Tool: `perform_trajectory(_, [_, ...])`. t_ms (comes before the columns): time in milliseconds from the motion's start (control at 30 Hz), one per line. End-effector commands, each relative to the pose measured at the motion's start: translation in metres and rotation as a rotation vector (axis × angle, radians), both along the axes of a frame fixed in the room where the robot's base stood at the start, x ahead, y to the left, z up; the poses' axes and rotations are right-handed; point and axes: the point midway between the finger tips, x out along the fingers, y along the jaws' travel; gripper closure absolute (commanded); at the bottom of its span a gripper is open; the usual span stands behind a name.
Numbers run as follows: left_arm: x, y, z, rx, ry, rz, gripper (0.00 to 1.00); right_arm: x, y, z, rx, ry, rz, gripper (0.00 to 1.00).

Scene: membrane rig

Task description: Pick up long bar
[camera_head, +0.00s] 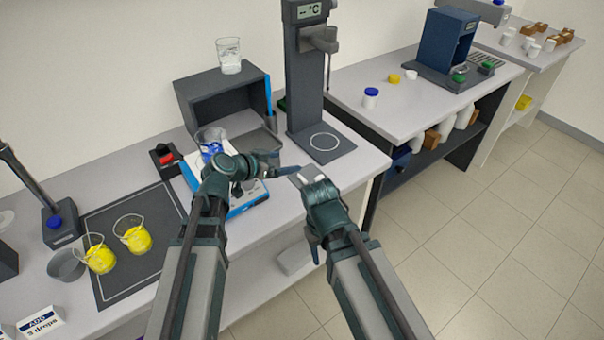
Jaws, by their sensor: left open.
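I cannot make out a thing that is surely the long bar. My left gripper (282,163) is open. It is above the front of the bench, in front of the round-marked stand, with its fingers pointing right. My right gripper (303,177) is close beside it, near the bench's front edge; I cannot tell if its jaws are apart. A blue and white device (247,205) lies under my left gripper, partly hidden by it. A glass beaker with blue contents (210,140) stands just behind my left wrist.
A dark grey open box (205,90) with a glass on top stands at the back. A tall stand (306,85) is right of it. Two yellow-filled beakers (134,235) stand on a dark mat (125,283).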

Motion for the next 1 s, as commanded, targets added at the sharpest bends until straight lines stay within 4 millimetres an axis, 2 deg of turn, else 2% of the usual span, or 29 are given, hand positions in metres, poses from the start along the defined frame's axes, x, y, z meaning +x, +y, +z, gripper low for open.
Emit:
perform_trajectory(267, [0.0, 0.0, -0.017, 0.0, 0.002, 0.0, 0.06, 0.0, 0.0, -0.017, 0.0, 0.0, 0.0, 0.5])
perform_trajectory(800, [-0.001, 0.0, -0.087, 0.0, 0.002, 0.0, 0.06, 0.0, 0.0, -0.087, 0.0, 0.0, 0.0, 0.5])
perform_trajectory(1000, [0.008, -0.008, -0.087, 0.001, 0.002, -0.002, 0.06, 0.0, 0.0, -0.086, 0.0, 0.0, 0.0, 0.5])
